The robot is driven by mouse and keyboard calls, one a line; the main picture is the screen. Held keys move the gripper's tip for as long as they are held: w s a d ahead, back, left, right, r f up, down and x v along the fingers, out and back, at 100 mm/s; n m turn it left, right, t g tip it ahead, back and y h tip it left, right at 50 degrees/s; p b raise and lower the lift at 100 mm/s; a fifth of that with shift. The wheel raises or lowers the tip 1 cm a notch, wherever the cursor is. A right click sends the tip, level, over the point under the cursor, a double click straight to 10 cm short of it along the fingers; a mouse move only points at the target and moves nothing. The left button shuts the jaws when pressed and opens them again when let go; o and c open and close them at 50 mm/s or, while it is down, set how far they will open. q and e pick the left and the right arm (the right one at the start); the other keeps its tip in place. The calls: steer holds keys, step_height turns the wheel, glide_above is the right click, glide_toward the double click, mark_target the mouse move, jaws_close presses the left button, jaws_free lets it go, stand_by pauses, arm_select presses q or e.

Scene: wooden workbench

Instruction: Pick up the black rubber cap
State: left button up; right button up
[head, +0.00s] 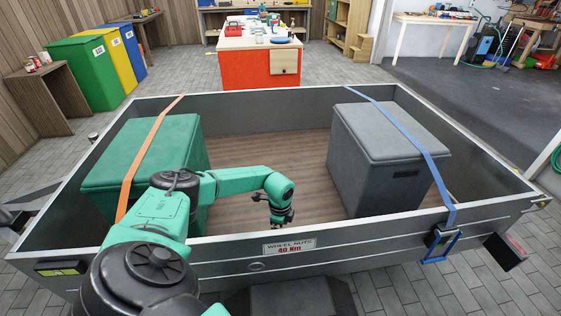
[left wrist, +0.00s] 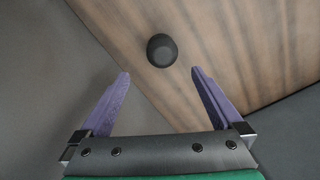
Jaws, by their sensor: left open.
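The black rubber cap (left wrist: 162,50) shows in the left wrist view as a small dark round piece on the wooden trailer floor, near the edge where the floor meets a grey wall. My left gripper (left wrist: 160,74) is open and empty. Its two purple fingers point toward the cap, which lies just beyond the fingertips and roughly centred between them. In the head view my left gripper (head: 281,217) hangs down inside the trailer, close to its near wall. I cannot make out the cap in the head view. My right gripper is not in view.
The grey trailer (head: 180,251) has raised walls around the gripper. A green box (head: 150,150) with an orange strap stands at left, and a grey box (head: 385,155) with a blue strap at right. The wooden floor (head: 270,155) between them looks clear.

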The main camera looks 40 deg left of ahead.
arm_select(q)
steer(key=f+b, duration=0.1)
steer(key=f, duration=0.2)
steer(key=f+b, duration=0.1)
steer(key=f, duration=0.3)
steer(key=f+b, duration=0.2)
steer(key=f, duration=0.1)
steer(key=shift+w+a+f, duration=0.2)
steer(key=shift+a+f, duration=0.1)
steer(key=shift+f, duration=0.35)
steer(key=shift+r, duration=0.1)
steer(key=c, duration=1.3)
steer(key=shift+r, duration=0.1)
